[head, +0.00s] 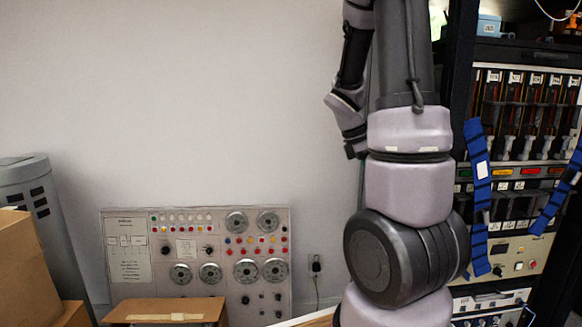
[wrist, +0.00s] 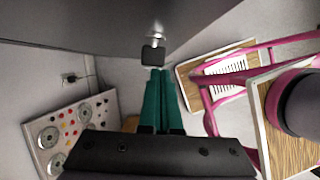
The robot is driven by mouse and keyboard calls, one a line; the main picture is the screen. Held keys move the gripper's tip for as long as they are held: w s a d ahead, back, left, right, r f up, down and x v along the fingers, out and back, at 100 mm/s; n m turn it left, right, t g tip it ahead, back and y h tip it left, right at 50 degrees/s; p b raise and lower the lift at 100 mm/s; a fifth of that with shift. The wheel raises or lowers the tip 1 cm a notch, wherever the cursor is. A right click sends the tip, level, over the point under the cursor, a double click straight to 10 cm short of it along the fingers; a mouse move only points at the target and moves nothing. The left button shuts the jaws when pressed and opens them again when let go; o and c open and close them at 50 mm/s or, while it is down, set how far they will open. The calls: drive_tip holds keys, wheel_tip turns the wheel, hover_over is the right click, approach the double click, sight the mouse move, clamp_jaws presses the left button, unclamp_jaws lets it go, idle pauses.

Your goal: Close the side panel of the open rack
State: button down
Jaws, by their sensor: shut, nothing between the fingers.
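The open rack (head: 460,90) stands at the right of the head view, its front full of instruments; my arm covers part of its left side. A large dark grey surface (wrist: 90,22), which may be the side panel, spans the top of the wrist view. A small black block on a metal fitting (wrist: 153,54) sticks out from its lower edge. My gripper (wrist: 160,72) has green fingers, shut and empty. Their tips appear just below the black block; I cannot tell whether they touch it. The panel's hinge and how far it stands open cannot be made out.
Blue straps (head: 480,190) hang on the rack front. A pink-framed piece of furniture with wooden boards (wrist: 215,100) stands right in the wrist view.

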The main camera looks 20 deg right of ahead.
drive_tip(key=s+d, duration=0.4)
drive_tip(key=d, duration=0.3)
drive_tip(key=shift+n, duration=0.3)
drive_tip(key=shift+d, duration=0.15)
drive_tip(key=w+a+r, duration=0.3)
drive_tip(key=a+r, duration=0.5)
drive_tip(key=r, duration=0.1)
drive_tip(key=s+a+r+m+t+y, duration=0.2)
drive_tip(key=a+m+t, duration=0.1)
drive_tip(key=a+m, duration=0.3)
drive_tip(key=s+a+r+m+t+y, duration=0.2)
drive_tip(key=a+m, duration=0.4)
drive_tip(key=a, duration=0.3)
drive_tip(key=s+a+r+m+t+y, duration=0.2)
drive_tip(key=s+a+r+m+t, duration=0.1)
drive_tip(key=a, duration=0.5)
drive_tip(key=s+r+m, duration=0.1)
drive_tip(key=m, duration=0.1)
drive_tip(key=shift+a+r+m+t, duration=0.15)
drive_tip(key=shift+a+m+t, duration=0.15)
drive_tip(key=shift+m+t, duration=0.1)
